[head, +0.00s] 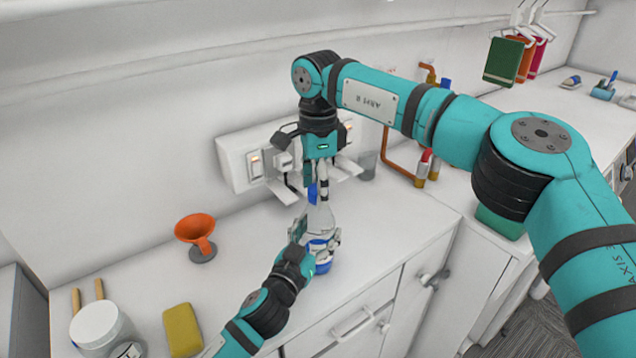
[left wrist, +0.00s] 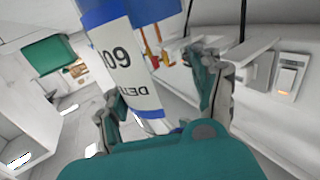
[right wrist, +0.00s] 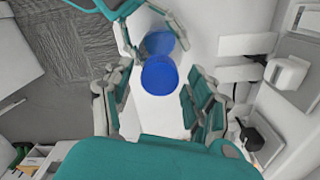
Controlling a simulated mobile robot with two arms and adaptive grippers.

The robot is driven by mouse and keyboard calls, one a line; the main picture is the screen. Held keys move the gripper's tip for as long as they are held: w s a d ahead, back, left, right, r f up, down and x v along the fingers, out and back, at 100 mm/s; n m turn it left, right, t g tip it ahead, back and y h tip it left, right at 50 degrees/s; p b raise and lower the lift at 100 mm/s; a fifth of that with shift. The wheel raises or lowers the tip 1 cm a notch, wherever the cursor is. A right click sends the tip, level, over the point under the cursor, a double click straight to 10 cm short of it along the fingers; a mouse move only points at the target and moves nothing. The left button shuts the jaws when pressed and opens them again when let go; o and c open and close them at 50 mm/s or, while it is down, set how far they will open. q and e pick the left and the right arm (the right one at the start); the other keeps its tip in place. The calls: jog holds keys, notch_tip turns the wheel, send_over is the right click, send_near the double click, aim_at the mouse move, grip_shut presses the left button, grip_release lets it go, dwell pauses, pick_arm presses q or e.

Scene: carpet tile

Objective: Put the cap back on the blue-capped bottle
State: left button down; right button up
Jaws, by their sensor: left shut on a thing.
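The white bottle (head: 320,218) with blue bands stands upright on the counter. The blue cap (head: 312,191) is at the bottle's neck, between the fingers of my right gripper (head: 317,187), which points down from above. In the right wrist view, the cap (right wrist: 160,76) lies between spread fingers, with a gap on the left side. Whether the cap is fully seated on the neck is hidden.
An orange funnel (head: 195,229), a yellow sponge (head: 182,330) and a white jar (head: 97,327) stand left on the counter. A wall socket panel (head: 236,165) with plugs is close behind the bottle. A glass (head: 367,166) stands behind right. The counter between funnel and bottle is clear.

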grip_shut()
jog(key=m, duration=0.4)
jog(key=shift+m, duration=0.4)
jog(key=m, duration=0.6)
jog(key=shift+o, duration=1.2)
grip_release()
notch_tip(320, 180, up, 12)
